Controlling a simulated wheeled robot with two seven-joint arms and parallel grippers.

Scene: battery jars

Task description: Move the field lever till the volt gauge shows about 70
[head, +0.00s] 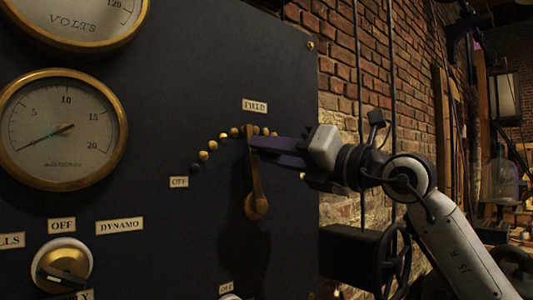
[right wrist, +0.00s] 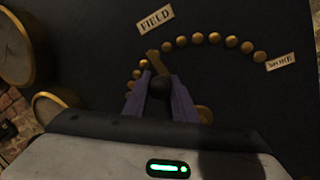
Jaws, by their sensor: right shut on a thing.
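The field lever (head: 257,180) is a brass arm on a round pivot, standing almost upright with its top near the FIELD label (head: 255,106). Its tip (right wrist: 154,60) lies by the arc of brass studs in the right wrist view. My right gripper (head: 258,147) reaches in from the right and is shut on the lever near its upper end. In the right wrist view its purple fingers (right wrist: 159,95) sit either side of the lever's black knob (right wrist: 158,87). The volt gauge (head: 75,22) is cut off at the top left, and its needle is not visible. My left gripper is out of view.
The ammeter (head: 63,130) hangs below the volt gauge. A rotary switch (head: 63,266) labelled OFF and DYNAMO is at the lower left. An OFF label (head: 179,182) marks the left end of the studs and a MORE label (right wrist: 281,61) the other end.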

